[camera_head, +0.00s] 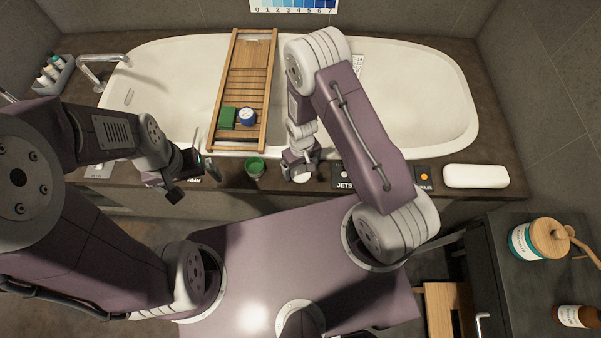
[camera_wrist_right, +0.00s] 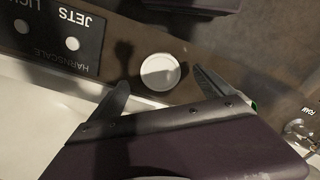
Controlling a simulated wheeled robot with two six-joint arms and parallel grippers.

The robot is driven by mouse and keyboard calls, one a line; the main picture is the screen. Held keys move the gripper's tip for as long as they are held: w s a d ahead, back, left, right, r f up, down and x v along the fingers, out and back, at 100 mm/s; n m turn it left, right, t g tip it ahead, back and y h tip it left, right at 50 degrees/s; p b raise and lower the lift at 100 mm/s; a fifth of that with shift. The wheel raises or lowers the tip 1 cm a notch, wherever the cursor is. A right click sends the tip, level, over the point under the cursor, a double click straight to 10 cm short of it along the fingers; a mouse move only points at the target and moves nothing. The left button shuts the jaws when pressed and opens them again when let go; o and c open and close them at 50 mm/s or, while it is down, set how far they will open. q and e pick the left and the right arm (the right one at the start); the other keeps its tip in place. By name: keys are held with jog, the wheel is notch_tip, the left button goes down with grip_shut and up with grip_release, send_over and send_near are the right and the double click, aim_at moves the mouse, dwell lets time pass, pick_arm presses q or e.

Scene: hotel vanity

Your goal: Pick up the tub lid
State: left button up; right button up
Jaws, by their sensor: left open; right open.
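A round white lid-like disc (camera_wrist_right: 160,71) lies flat on the brown ledge in front of the bathtub. In the right wrist view it appears between the two fingertips of my right gripper (camera_wrist_right: 161,79), apart from both. In the head view my right gripper (camera_head: 298,172) is over the ledge, open and empty, pointing down, and mostly hides the disc. My left gripper (camera_head: 182,178) is open and empty near the ledge, further left.
A green cup (camera_head: 255,167) stands on the ledge just left of my right gripper. A black JETS panel (camera_head: 345,174) is to the right. A wooden bath tray (camera_head: 233,139) with a green block (camera_head: 227,117) spans the white tub (camera_head: 420,90). A wood-lidded jar (camera_head: 528,243) stands on the right cabinet.

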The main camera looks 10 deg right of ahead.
aim_at(301, 174)
notch_tip(301, 174, down, 4)
jog(key=shift+r, duration=0.25)
jog(key=c, duration=1.4)
jog(key=shift+r, duration=0.15)
jog(key=r, duration=0.4)
jog(key=shift+s+a+r+p, duration=0.1)
jog(key=shift+s+r+p, duration=0.2)
jog(key=shift+p, duration=0.05)
jog(key=s+a+r, duration=0.1)
jog(key=s+r, duration=0.2)
jog(key=s, duration=0.2)
jog(key=s+a+r+p, duration=0.1)
jog(key=s+r, duration=0.2)
jog(key=s, duration=0.2)
jog(key=shift+s+a, duration=0.25)
jog(key=shift+a, duration=0.05)
